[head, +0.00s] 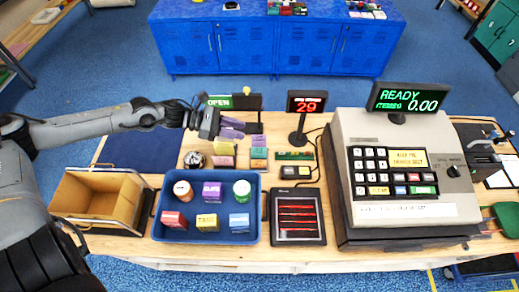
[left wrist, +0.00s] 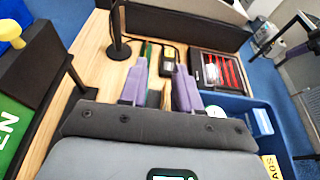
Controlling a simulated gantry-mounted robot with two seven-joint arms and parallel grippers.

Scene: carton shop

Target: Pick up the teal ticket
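My left gripper (head: 232,128) reaches in from the left above the back of the wooden counter, over the small coloured tickets. Its two lavender fingers stand apart in the left wrist view (left wrist: 160,90), with nothing clearly held between them. In the left wrist view I cannot tell the teal ticket clearly from the others. My right gripper is not in view.
A blue tray (head: 255,238) with several cups and boxes is in front of the tickets. An open carton (head: 83,196) is at left, a cash register (head: 402,170) at right. A display on a stand (head: 307,104) and an OPEN sign (head: 219,101) are close to the gripper.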

